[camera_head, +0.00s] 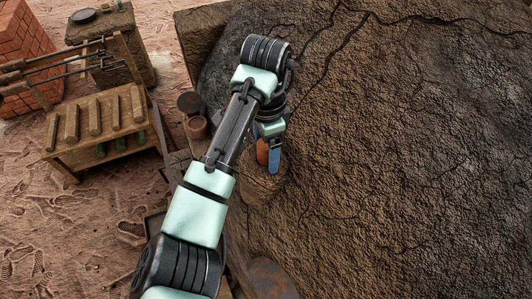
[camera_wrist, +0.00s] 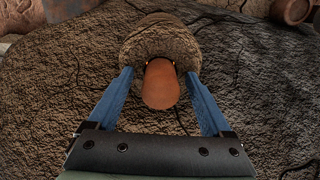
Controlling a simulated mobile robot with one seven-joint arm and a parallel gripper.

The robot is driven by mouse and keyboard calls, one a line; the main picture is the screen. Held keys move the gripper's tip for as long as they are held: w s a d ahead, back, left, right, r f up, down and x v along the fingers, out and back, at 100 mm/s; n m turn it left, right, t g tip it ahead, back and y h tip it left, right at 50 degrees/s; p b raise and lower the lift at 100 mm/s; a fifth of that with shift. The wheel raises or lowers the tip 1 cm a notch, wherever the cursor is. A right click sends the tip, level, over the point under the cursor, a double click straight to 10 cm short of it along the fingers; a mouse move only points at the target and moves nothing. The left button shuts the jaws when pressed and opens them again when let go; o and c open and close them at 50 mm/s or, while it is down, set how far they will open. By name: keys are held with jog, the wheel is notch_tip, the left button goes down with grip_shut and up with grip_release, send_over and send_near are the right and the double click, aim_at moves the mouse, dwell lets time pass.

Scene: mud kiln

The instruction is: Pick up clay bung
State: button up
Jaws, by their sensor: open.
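The clay bung (camera_wrist: 160,88) is a smooth orange-brown cylinder with a rounded end, in the middle of the wrist view. It sits at a rough mud stub (camera_wrist: 158,42) on the kiln. In the head view a small part of the bung (camera_head: 263,151) shows beside a blue finger. My gripper (camera_wrist: 159,74) is open, with one blue finger on each side of the bung. Narrow gaps seem to show between the fingers and the bung. In the head view my gripper (camera_head: 269,158) is over the stub, and its other finger is hidden.
The cracked mud kiln wall (camera_head: 400,140) fills the right side. A wooden bench (camera_head: 100,125) with several clay rolls stands at the left, near a red brick stack (camera_head: 22,50). Small pots (camera_head: 196,127) stand beside my arm. The footprinted ground at lower left is mostly clear.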

jog(key=shift+c, duration=0.3)
jog(key=shift+r, duration=0.1)
grip_shut()
